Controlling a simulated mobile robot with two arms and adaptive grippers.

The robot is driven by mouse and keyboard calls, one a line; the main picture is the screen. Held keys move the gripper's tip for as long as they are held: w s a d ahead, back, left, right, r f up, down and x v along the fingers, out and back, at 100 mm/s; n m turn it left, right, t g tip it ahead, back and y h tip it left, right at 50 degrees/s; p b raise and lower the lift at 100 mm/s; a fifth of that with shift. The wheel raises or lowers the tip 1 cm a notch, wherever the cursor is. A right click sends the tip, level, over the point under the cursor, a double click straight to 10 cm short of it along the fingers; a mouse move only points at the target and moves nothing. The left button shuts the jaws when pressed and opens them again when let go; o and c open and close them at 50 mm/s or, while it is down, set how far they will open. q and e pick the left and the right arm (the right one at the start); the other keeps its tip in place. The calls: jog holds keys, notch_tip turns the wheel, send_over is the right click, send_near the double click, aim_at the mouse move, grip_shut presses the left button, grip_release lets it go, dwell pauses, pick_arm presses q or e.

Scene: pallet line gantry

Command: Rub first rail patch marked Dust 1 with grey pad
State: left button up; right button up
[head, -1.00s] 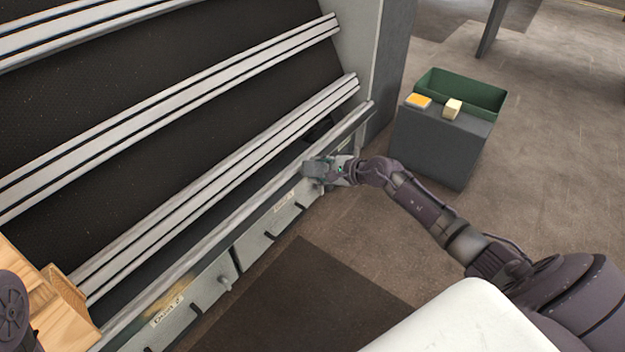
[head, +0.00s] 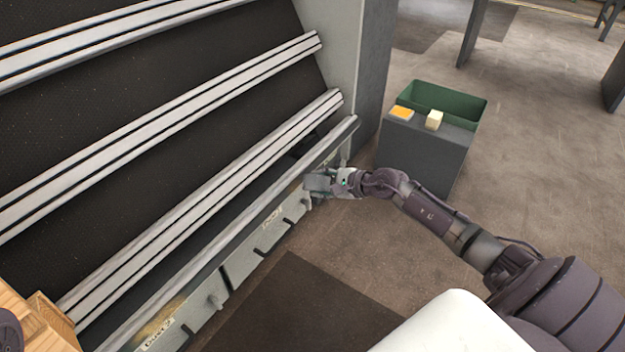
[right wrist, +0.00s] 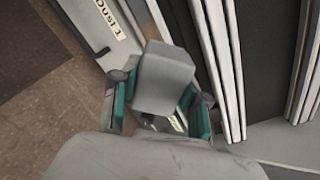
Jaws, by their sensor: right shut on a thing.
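My right gripper (head: 328,184) is shut on the grey pad (head: 318,181), in front of the lowest rail (head: 240,226) near its far right end. In the right wrist view the grey pad (right wrist: 164,78) sticks out between the fingers, over part of the rail. I cannot tell whether it touches the rail. The Dust 1 label (head: 271,219) is on the panel below the rail, left of the pad; it also shows in the right wrist view (right wrist: 108,18). My left gripper is not in view.
A Dust 2 label (head: 158,335) sits lower left, with a brownish patch (head: 162,316) on the rail above it. Hooks stick out below the rail.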

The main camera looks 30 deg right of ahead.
aim_at(323, 183)
jog(key=shift+v, duration=0.75)
jog(key=shift+p+v, duration=0.75)
jog(key=shift+v, duration=0.75)
